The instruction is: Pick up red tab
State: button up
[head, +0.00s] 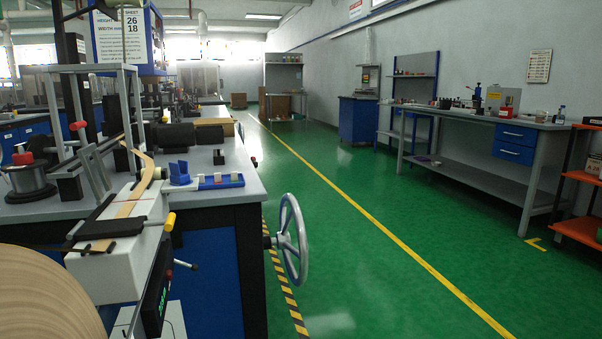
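I cannot clearly make out a red tab. A blue tray (220,184) on the bench at left holds small pale pieces, with a hint of red between them too small to tell. A red knob-like part (22,158) sits above a dark spool (31,184) at the far left. A small red spot (169,274) shows on the side of the machine's dark display box (157,293). My gripper is not in view.
A tape machine with a pale block (118,255) and a large tan roll (45,300) fills the lower left. A handwheel (290,240) juts from the bench (240,191) into the aisle. The green floor (400,230) is clear; a workbench (470,118) stands at right.

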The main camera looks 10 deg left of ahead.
aim_at(217, 179)
jog(key=z, duration=0.7)
jog(key=i, duration=1.85)
jog(key=u, duration=2.35)
